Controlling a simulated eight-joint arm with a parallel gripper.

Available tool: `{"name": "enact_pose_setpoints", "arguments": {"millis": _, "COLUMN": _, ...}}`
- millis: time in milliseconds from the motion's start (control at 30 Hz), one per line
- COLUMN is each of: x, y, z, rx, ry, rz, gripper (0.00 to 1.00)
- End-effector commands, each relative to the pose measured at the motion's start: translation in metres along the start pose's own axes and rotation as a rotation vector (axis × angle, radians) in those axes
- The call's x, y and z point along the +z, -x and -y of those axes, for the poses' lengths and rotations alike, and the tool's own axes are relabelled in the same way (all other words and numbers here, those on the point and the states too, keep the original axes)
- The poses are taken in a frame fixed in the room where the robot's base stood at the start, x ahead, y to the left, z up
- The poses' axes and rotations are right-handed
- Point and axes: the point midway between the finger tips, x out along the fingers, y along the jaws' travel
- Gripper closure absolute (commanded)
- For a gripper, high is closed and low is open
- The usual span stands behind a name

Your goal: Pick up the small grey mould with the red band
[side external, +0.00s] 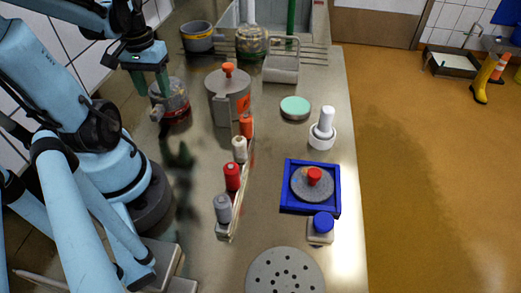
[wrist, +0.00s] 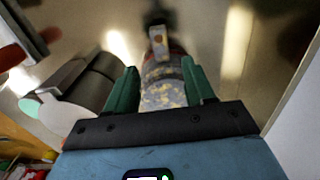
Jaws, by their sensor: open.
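A small greyish, partly see-through container with a red band (side external: 172,104) stands at the left of the steel counter, beside my arm; I cannot tell for sure that it is the named mould. My gripper (side external: 152,84) is open, with its green fingers pointing down at the container's left part. In the wrist view, a pale, yellow-speckled thing (wrist: 163,93) shows between the open fingers (wrist: 160,74), with a reddish edge beyond it. It seems to be the same container. Contact with the fingers cannot be told.
A grey canister with an orange knob (side external: 227,96) stands close to the right. A row of coloured spools (side external: 233,178) stands in front.

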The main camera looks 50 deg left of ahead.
Motion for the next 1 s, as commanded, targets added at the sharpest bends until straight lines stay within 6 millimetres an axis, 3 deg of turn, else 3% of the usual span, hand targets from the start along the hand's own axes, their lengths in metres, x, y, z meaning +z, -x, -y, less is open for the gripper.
{"name": "enact_pose_setpoints", "arguments": {"millis": 433, "x": 0.002, "y": -0.022, "z": 0.001, "rx": 0.0, "ry": 0.0, "rz": 0.0, "gripper": 0.47}}
{"name": "enact_pose_setpoints", "arguments": {"millis": 1000, "x": 0.008, "y": -0.065, "z": 0.003, "rx": -0.001, "ry": 0.0, "rz": -0.001, "gripper": 0.47}}
